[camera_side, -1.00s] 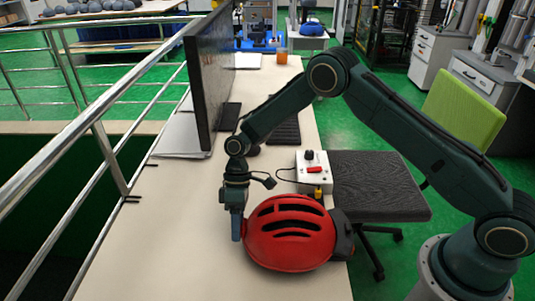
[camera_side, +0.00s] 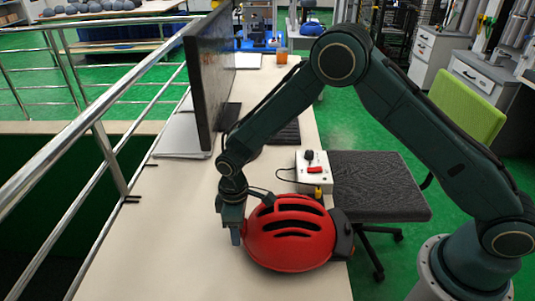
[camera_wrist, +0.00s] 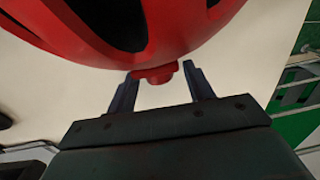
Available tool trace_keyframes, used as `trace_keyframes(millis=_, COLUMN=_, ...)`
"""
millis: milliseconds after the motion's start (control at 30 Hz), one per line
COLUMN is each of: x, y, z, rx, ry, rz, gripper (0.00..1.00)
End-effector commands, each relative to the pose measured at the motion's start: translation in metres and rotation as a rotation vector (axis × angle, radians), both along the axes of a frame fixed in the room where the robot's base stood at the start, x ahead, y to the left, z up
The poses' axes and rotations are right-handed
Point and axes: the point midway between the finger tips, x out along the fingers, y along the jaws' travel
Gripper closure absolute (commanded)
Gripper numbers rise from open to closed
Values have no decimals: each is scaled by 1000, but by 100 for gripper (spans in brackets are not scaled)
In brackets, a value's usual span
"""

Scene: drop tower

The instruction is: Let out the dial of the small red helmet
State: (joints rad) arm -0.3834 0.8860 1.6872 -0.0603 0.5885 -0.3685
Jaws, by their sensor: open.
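The red helmet (camera_side: 290,236) with dark vent slots lies on the desk in the side view. Its shell (camera_wrist: 170,25) fills the top of the wrist view. The small red dial (camera_wrist: 155,74) sticks out from the helmet's rim in the wrist view. My gripper (camera_wrist: 160,85) is open, with one finger to each side of the dial and a gap at both sides. In the side view my gripper (camera_side: 236,236) points down at the helmet's left edge, and it hides the dial there.
The cream desk (camera_side: 160,240) is bare left of the helmet. A white control box (camera_side: 314,172) stands behind the helmet. A monitor (camera_side: 210,75) and keyboard (camera_side: 283,133) stand farther back. A metal railing (camera_side: 80,110) runs along the left, and a chair (camera_side: 380,187) stands at the right.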

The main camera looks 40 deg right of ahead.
Motion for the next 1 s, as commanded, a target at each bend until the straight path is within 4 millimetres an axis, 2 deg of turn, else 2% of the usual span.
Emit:
trace_keyframes(millis=367, x=-4, y=4, z=0, rx=-144, ry=-143, rz=5, gripper=48)
trace_keyframes(millis=1000, x=-12, y=13, z=89, rx=-146, ry=-150, rz=2, gripper=48)
